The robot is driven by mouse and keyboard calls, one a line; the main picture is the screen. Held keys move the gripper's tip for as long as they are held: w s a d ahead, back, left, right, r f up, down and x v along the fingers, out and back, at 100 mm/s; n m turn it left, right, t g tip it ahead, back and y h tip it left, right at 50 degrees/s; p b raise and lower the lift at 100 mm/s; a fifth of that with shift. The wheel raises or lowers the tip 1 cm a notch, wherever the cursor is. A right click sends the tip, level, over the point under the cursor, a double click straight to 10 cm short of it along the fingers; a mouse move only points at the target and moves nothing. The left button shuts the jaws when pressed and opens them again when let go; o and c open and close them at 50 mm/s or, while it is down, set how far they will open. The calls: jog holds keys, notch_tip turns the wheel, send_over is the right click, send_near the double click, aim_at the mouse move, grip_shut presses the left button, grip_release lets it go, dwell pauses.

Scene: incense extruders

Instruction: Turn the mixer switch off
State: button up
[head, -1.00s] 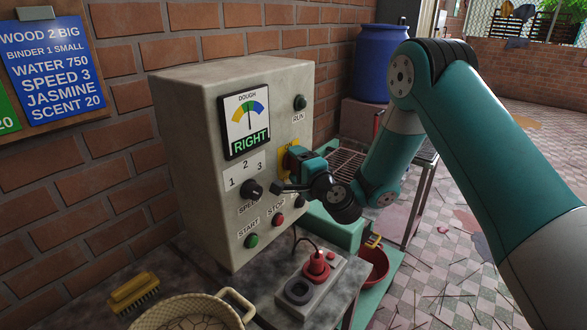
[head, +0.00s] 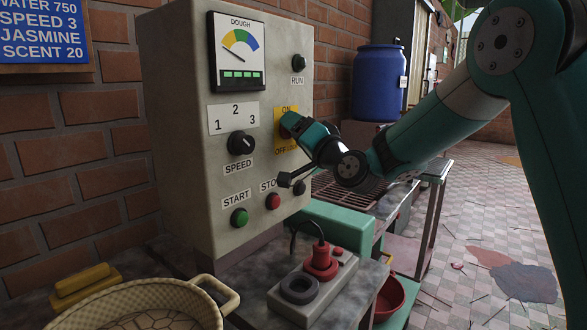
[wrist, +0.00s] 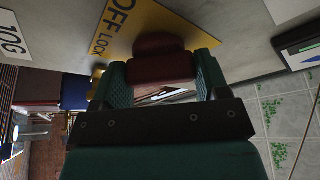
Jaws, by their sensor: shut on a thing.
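The mixer switch has a yellow plate (head: 286,112) marked ON at the top and OFF LOCK at the bottom, on the front of the grey control box (head: 185,120). In the wrist view its dark red knob (wrist: 158,62) sits between my fingers, beside the OFF LOCK lettering (wrist: 118,22). My gripper (head: 292,122) is shut on this knob and also shows in the wrist view (wrist: 163,72). The gripper covers most of the knob in the head view, so its exact turn is hard to tell. The dough gauge (head: 238,52) has its needle pointing to the upper left.
A speed dial (head: 241,143), green start button (head: 239,217), red stop button (head: 273,201) and dark run lamp (head: 298,63) are close by on the panel. Below stand a small pedestal with a red plug (head: 320,262) and a woven basket (head: 150,295).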

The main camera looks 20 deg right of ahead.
jog(key=n+y+b, duration=0.2)
jog(key=n+b, duration=0.2)
jog(key=b, duration=0.2)
jog(key=n+g+y+b, duration=0.1)
jog(key=n+y+b, duration=0.1)
jog(key=n+b, duration=0.2)
jog(key=n+y+b, duration=0.2)
jog(key=n+b, duration=0.2)
jog(key=b, duration=0.4)
jog(key=shift+d+r+g, duration=0.1)
jog(key=shift+d+g, duration=0.1)
jog(key=shift+g, duration=0.2)
jog(key=shift+r+n, duration=0.15)
jog(key=shift+n, duration=0.15)
jog(key=o, duration=0.9)
jog(key=shift+a, duration=0.1)
jog(key=shift+o, duration=0.2)
jog(key=shift+f, duration=0.2)
